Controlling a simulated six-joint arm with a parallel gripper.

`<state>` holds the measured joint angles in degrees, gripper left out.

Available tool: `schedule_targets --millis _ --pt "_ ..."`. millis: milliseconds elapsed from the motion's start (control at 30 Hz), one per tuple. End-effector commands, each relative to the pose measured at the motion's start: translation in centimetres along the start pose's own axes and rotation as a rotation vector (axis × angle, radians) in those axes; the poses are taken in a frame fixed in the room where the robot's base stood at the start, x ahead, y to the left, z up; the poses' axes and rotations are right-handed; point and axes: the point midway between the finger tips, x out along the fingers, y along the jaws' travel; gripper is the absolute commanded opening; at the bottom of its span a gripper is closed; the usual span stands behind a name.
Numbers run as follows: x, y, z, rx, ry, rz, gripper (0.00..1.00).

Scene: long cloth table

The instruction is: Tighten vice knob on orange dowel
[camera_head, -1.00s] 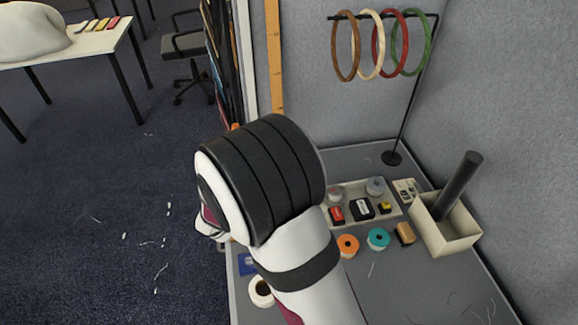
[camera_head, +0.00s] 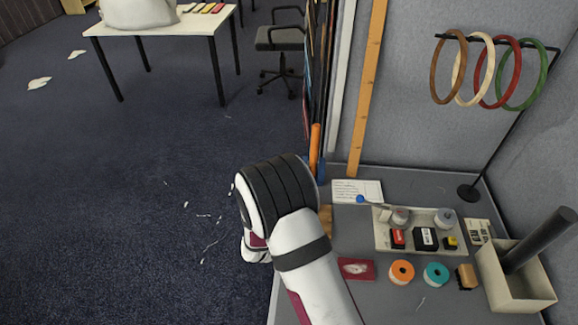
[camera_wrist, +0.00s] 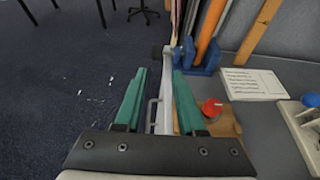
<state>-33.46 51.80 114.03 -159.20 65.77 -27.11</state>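The orange dowel (camera_head: 315,145) stands upright in a blue vice (camera_head: 319,169) at the table's left edge, partly hidden by my arm in the head view. In the wrist view, the dowel (camera_wrist: 209,28) leans a little and the blue vice (camera_wrist: 201,58) sits around its lower part. A small grey metal piece (camera_wrist: 168,50) juts left of the vice; I cannot tell whether it is the knob. My gripper (camera_wrist: 159,72) is open, its two green fingers apart and pointing towards the vice's left side. I see nothing clearly gripped. The head view hides the fingers.
A red knob-like object (camera_wrist: 212,106) sits on a wooden block (camera_wrist: 222,125) right of my right finger. A white card (camera_head: 356,190) lies beside the vice. A tray (camera_head: 383,238), tape rolls and a bin (camera_head: 500,285) stand further right. Open floor lies left.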

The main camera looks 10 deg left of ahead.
Motion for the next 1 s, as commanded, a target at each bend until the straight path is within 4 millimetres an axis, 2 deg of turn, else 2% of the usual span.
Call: schedule_targets --millis 167,300,500,700,1000 --pt "3.4 0.4 -0.3 -0.015 0.001 0.013 0.39" --pt "7.7 0.3 -0.3 -0.012 0.000 0.011 0.39" --pt "12.5 0.4 -0.3 -0.012 0.001 0.011 0.39" --pt "14.9 0.5 -0.2 -0.012 0.000 0.011 0.39" --pt "15.6 0.5 -0.2 -0.011 0.001 0.011 0.39"
